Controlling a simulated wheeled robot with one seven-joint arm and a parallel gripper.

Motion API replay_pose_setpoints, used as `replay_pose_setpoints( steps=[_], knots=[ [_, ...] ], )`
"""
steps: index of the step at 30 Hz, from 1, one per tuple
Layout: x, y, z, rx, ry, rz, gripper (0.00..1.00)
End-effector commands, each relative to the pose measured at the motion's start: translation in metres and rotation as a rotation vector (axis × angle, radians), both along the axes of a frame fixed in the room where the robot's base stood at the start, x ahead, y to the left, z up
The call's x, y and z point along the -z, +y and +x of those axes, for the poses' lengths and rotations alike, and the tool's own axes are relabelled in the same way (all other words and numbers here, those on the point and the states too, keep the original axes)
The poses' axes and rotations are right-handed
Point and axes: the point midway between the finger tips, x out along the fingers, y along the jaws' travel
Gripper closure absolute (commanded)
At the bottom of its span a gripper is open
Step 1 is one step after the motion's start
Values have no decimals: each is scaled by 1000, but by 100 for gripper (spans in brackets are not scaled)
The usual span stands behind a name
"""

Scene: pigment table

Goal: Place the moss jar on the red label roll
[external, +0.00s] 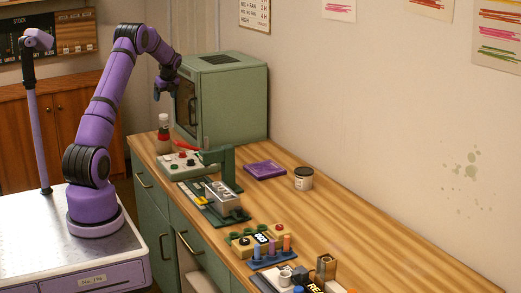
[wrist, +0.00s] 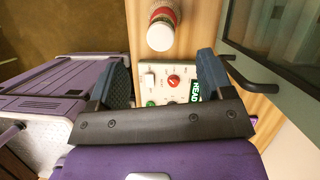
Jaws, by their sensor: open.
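My gripper (external: 163,92) is raised above the far left end of the bench, in front of the green cabinet. In the wrist view my gripper (wrist: 163,74) is open, with nothing between its fingers. A white-topped cylinder with a red band (external: 163,127) stands upright on the bench below it. It also shows just beyond the fingertips in the wrist view (wrist: 161,28). A small pale jar with a dark lid and dark label (external: 303,179) stands near the wall. I cannot tell for certain which item is the moss jar or the red label roll.
A green cabinet (external: 222,98) stands close by my gripper, its handle (wrist: 250,82) near the right finger. A control box with buttons (external: 180,163), a green press (external: 222,185), a purple tray (external: 264,169) and several small items crowd the bench. Its right side is clear.

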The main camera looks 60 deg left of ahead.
Motion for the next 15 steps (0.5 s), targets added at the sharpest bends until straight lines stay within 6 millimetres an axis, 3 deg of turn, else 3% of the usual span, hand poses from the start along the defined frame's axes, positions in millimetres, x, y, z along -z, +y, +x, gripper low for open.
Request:
replay_pose_setpoints(
  steps=[11,15],
  knots=[
    [-7,-4,1,-2,-2,0,26],
    [-28,-28,10,-36,-41,3,26]
  ],
)
